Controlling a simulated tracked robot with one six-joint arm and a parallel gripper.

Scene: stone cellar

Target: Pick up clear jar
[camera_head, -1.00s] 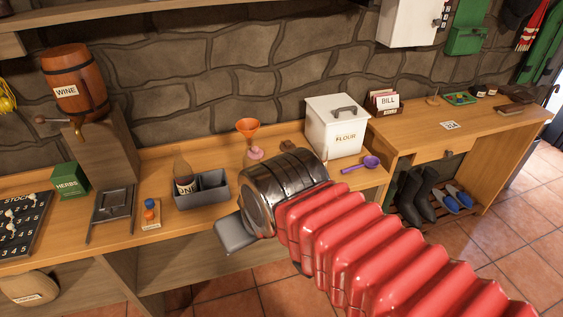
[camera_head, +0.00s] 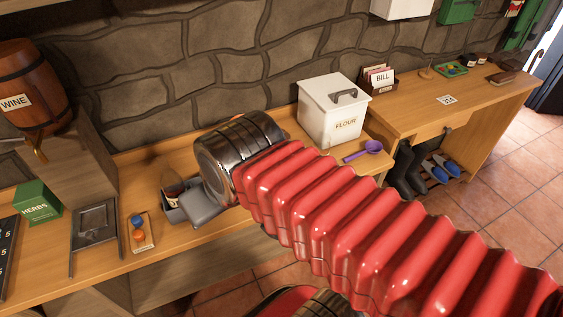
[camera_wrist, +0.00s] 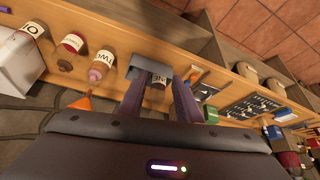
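My gripper (camera_wrist: 159,82) shows in the wrist view with its two dark fingers spread apart and nothing held between them. Past the fingertips is a grey caddy (camera_wrist: 140,64) with a dark labelled bottle (camera_wrist: 158,83). Left of the fingers in that view stands a see-through, labelled jar or bottle (camera_wrist: 106,56) with a pink end; I cannot tell for sure that it is the clear jar. In the head view my arm's metal end hides that stretch of counter, and the fingertips cannot be made out there. The caddy (camera_head: 175,214) is partly covered.
A white flour bin (camera_head: 325,112) and a purple scoop (camera_head: 362,152) are right of my arm. An orange funnel (camera_wrist: 82,102) lies near the pink-ended jar.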

